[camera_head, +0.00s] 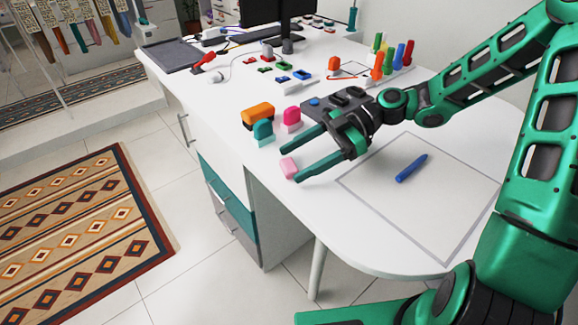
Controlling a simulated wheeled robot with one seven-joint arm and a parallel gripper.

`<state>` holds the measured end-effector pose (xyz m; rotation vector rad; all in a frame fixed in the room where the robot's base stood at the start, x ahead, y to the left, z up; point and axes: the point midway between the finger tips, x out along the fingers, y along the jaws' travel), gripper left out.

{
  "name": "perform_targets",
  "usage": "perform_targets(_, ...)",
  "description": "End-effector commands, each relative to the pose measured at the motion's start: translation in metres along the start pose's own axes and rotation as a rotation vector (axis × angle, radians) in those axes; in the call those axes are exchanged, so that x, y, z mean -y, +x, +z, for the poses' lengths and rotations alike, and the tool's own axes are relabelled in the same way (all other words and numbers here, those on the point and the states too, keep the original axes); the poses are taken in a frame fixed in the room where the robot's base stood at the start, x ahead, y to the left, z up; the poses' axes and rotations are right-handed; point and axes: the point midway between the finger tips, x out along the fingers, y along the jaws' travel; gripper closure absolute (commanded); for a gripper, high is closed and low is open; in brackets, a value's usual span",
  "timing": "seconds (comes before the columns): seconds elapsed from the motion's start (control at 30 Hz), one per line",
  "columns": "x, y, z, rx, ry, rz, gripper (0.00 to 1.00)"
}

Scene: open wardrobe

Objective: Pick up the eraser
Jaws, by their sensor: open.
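A small pink block (287,167), which looks like the eraser, lies near the left edge of the white table (325,225). My gripper (288,161) reaches in from the right, low over the table, with its two green fingers spread. The pink block is at the fingertips, between them and close to the nearer finger. I cannot tell whether that finger touches it. Part of the block is hidden by the nearer fingertip. The gripper holds nothing.
A teal block (263,130), a larger pink block (292,117) and an orange block (257,111) stand just beyond the fingers. A blue marker (411,168) lies inside a grey outlined area. Several coloured upright items and a monitor (262,12) are farther back.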

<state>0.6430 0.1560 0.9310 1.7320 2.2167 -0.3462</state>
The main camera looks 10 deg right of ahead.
Motion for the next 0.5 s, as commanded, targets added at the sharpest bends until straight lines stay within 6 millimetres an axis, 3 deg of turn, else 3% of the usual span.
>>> perform_targets(0.33, 0.0004, 0.009, -0.0004, 0.0, -0.001, -0.001, 0.31)
perform_targets(0.5, 0.0004, 0.0089, -0.0004, 0.0, -0.001, -0.001, 0.72)
